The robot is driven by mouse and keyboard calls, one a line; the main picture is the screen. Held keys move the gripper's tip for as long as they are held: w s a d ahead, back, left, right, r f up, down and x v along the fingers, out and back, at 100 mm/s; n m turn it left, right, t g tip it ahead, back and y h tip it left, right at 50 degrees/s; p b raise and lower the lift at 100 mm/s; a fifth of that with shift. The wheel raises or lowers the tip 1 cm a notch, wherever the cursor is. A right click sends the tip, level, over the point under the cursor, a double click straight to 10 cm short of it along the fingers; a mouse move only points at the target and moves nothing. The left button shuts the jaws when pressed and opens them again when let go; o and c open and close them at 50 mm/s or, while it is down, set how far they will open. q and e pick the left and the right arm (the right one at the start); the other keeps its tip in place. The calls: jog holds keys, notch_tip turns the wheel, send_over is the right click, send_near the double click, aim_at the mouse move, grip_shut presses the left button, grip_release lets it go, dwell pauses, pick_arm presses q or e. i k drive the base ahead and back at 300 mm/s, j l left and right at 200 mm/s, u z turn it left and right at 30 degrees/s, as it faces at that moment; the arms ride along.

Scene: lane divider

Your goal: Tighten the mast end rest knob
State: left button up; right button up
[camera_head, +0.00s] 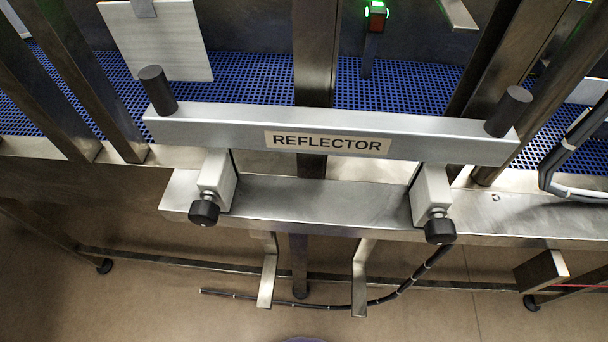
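A silver bar labelled REFLECTOR (225,130) lies across two pale rest blocks on a steel ledge. The left rest block (216,178) carries a black knob (204,212) on its front. The right rest block (431,190) carries a similar black knob (440,231). I cannot tell from the picture which of these is the mast end knob, or how tight either one is. A dark grey cylinder stands up at each end of the bar, one at the left (157,88) and one at the right (509,110). Neither of my grippers is in view.
Behind the bar runs a blue mesh conveyor belt (250,75) between steel posts. A box with a green light (376,14) stands at the back. Two bent metal hooks (268,280) (359,285) hang below the ledge, with a black cable (400,288) near them. Brown floor lies in front.

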aim_at(440, 231)
jog(key=z, duration=1.05)
